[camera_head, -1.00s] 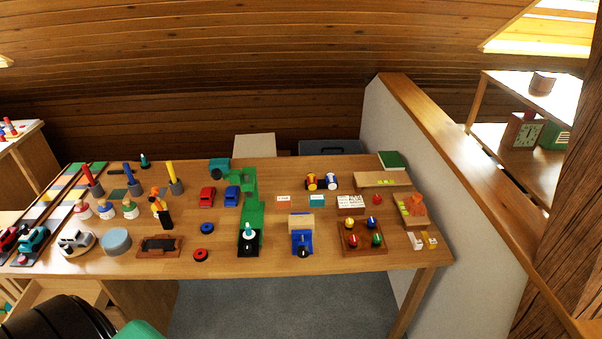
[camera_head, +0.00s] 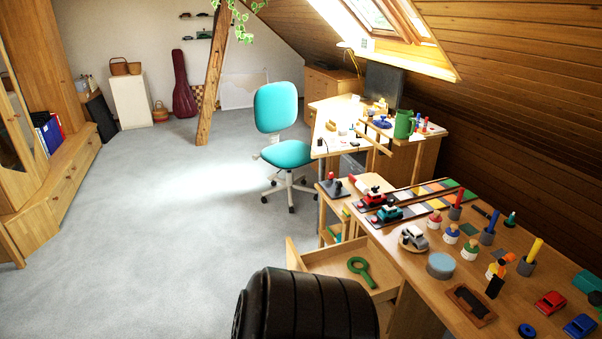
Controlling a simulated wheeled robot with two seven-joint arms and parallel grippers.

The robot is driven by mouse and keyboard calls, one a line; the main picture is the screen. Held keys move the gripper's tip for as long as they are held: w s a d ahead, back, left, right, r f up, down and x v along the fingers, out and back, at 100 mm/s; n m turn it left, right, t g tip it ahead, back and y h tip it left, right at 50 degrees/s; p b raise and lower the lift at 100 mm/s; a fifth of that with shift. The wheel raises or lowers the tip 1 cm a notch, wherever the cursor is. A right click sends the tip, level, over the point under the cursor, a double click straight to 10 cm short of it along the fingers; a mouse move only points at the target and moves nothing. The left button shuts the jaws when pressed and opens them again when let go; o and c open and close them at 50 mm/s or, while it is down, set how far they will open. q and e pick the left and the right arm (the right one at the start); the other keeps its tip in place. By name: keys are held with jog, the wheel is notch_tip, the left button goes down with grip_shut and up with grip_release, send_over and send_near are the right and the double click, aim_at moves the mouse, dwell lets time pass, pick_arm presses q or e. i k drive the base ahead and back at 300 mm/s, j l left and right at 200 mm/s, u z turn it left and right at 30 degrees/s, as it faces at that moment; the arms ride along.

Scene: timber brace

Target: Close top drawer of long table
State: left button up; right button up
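The long wooden table (camera_head: 405,271) fills the lower right, with toys on its top. Its top drawer (camera_head: 325,261) is pulled out toward the left from under the tabletop. A green magnifying-glass shape (camera_head: 362,270) lies inside it. The drawer's front board (camera_head: 292,257) stands clear of the table body, and its near part is partly hidden. Neither of my grippers shows in the view.
A teal swivel chair (camera_head: 280,120) stands by a second desk (camera_head: 340,112). The grey carpet (camera_head: 150,230) at left is clear.

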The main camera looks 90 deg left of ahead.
aim_at(330, 261)
jog(key=u, duration=2.75)
